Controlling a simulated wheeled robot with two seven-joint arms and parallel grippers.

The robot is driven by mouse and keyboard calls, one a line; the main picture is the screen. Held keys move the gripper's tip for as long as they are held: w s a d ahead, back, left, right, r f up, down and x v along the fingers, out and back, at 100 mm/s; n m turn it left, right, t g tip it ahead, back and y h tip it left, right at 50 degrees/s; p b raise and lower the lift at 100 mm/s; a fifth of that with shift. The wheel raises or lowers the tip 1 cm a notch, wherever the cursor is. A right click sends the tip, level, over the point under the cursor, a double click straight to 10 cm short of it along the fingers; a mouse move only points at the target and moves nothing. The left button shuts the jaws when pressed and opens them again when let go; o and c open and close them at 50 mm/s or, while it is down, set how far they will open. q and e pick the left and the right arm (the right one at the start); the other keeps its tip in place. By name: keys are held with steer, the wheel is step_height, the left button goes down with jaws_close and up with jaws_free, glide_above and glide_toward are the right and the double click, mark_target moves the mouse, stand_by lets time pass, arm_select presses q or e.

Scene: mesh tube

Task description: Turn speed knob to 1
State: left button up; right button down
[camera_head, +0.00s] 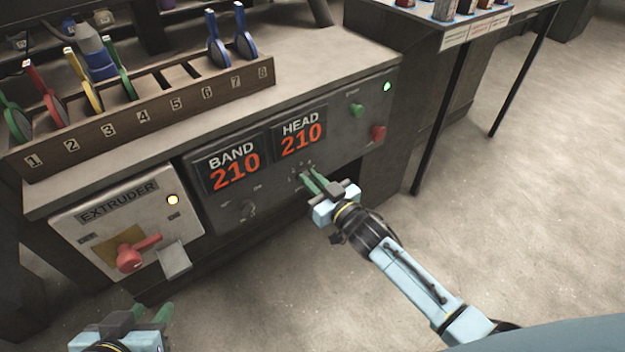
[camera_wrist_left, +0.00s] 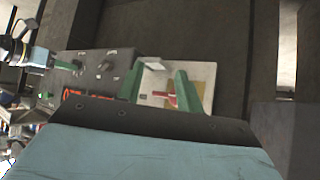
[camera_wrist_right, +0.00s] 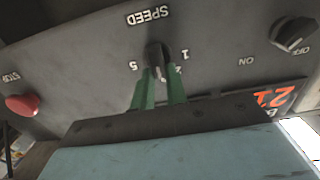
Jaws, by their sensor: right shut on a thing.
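The marks 1 and 5 show beside the knob; the 2 is partly covered. The knob's exact pointing direction is hard to tell. In the head view my right gripper (camera_head: 311,178) reaches the panel below the HEAD display and hides the knob. My left gripper (camera_head: 151,314) is open and empty at the lower left, away from the panel.
The BAND and HEAD displays (camera_head: 301,132) both read 210. A second knob (camera_wrist_right: 293,33) has ON and OFF marks. A red stop button (camera_head: 378,133) and green button (camera_head: 356,110) are at the right. The extruder box (camera_head: 104,208) has a red handle (camera_head: 135,255). Open floor lies right.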

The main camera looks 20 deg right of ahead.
arm_select(q)
steer(key=shift+s, duration=0.1)
steer(key=s+a+f+g+y+p, duration=0.1)
steer(key=s+a+f+g+p, duration=0.15)
steer(key=s+f+g, duration=0.35)
steer(key=w+d+r+t+b, duration=0.1)
steer(key=w+r+t+b, duration=0.1)
steer(key=w+r+t, duration=0.2)
steer(key=shift+d+r+h, duration=0.2)
steer(key=shift+d+h, duration=0.05)
steer(key=shift+h, duration=0.05)
arm_select(e)
steer(key=shift+s+a+f+n, duration=0.1)
steer(key=shift+a+f+n, duration=0.15)
steer(key=shift+n, duration=2.45)
steer(key=shift+s+a+f+n, duration=0.1)
steer(key=shift+a+f+n, duration=0.1)
steer(key=shift+n, duration=2.5)
steer(key=shift+s+a+f+n, duration=0.1)
steer(key=shift+a+f+n, duration=0.15)
steer(key=shift+n, duration=2.45)
steer(key=c, duration=1.4)
jaws_free()
